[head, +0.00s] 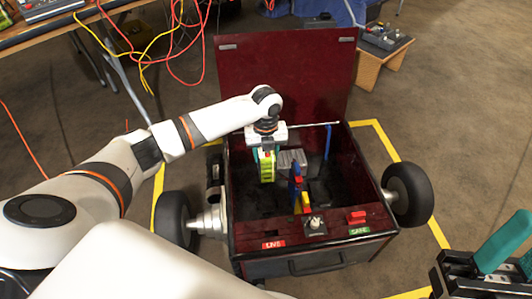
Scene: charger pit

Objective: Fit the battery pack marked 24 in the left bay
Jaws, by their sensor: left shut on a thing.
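My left gripper (266,152) reaches over the open dark-red cart (238,237) and is shut on a lime-green battery pack (267,168). The pack hangs upright over the left part of the cart's dark inside; I cannot read a number on it. Whether its lower end touches anything is unclear. A blue upright piece (296,183) with red and yellow parts stands in the middle, right of the pack. The bay floor is too dark to make out. My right gripper (514,254) is at the lower right, partly cut off, its teal fingers apart and empty.
The raised lid (285,75) stands behind the pack. The front ledge has a red LIVE label (273,245), a lever switch (315,226), a red block (357,217) and a green SAFE label (360,231). A grey block (292,160) and blue rod (328,142) are inside.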

